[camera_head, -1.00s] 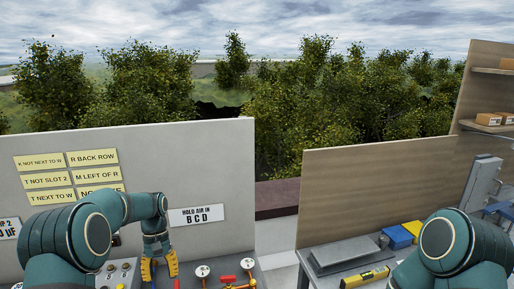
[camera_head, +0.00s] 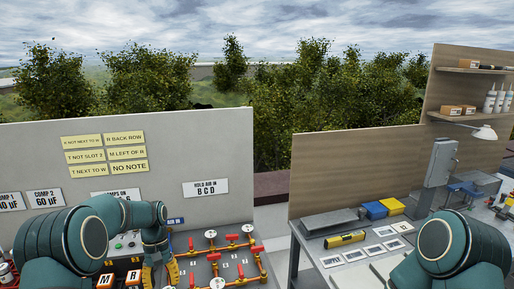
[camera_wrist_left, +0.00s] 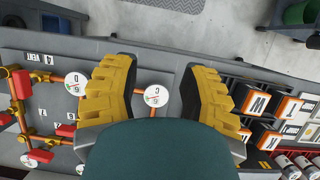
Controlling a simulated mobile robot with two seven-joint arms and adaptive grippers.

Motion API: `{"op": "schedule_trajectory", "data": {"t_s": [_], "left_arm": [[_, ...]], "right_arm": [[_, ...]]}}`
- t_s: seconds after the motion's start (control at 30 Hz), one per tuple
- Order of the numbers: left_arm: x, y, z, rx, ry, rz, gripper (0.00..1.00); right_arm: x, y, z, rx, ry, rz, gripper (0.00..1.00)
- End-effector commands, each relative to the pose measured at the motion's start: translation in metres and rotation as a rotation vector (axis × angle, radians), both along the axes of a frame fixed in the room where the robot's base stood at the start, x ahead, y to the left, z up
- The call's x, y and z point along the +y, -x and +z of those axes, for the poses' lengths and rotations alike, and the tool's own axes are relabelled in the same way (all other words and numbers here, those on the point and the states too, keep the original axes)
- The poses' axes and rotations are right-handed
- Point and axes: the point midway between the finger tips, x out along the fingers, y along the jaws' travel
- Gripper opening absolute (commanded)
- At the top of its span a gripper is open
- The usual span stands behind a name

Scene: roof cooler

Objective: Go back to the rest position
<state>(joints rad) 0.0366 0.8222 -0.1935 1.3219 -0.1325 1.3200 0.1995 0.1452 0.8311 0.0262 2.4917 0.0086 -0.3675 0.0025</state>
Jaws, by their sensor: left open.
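My left gripper (camera_head: 161,274) is at the lower left in the head view, over the panel between the red-handled valves and the lettered boxes. The left wrist view shows its two yellow fingers (camera_wrist_left: 160,92) spread wide with nothing between them but the panel and a gauge (camera_wrist_left: 156,96) marked C below. My right arm (camera_head: 450,245) comes in at the lower right in the head view; its gripper is out of the picture.
A valve panel (camera_head: 226,268) with gauges stands beside the left gripper. Lettered boxes (camera_wrist_left: 255,102) lie on its other side. Bare floor (camera_wrist_left: 210,25) shows beyond the panel edge.

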Motion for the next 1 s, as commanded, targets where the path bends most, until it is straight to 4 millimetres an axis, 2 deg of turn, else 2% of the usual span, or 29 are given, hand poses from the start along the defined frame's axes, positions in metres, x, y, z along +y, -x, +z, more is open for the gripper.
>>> {"op": "schedule_trajectory", "data": {"t_s": [0.03,0.17,0.33,0.5,0.6,0.7,0.8,0.9,1.0], "left_arm": [[-0.008,0.006,-0.021,-0.01,0.015,-0.009,0.44],[-0.027,0.017,-0.063,-0.067,0.052,-0.029,0.44],[-0.06,0.044,-0.123,-0.155,0.109,-0.049,0.44],[-0.101,0.089,-0.18,-0.268,0.165,-0.057,0.44],[-0.122,0.121,-0.204,-0.335,0.192,-0.056,0.44],[-0.14,0.154,-0.22,-0.4,0.208,-0.052,0.44],[-0.152,0.183,-0.228,-0.456,0.216,-0.047,0.44],[-0.16,0.204,-0.229,-0.499,0.22,-0.045,0.44],[-0.163,0.216,-0.229,-0.528,0.218,-0.042,0.44]], "right_arm": [[0.0,0.0,-0.005,0.0,0.0,0.0,0.47],[0.001,0.0,-0.013,0.002,0.001,0.002,0.47],[0.001,0.001,-0.024,0.004,0.002,0.003,0.47],[0.002,0.003,-0.038,0.009,0.003,0.005,0.47],[0.002,0.003,-0.046,0.011,0.004,0.006,0.47],[0.002,0.004,-0.053,0.012,0.005,0.008,0.47],[0.003,0.004,-0.059,0.014,0.005,0.008,0.47],[0.003,0.005,-0.063,0.014,0.006,0.009,0.47],[0.003,0.005,-0.065,0.015,0.005,0.01,0.47]]}}
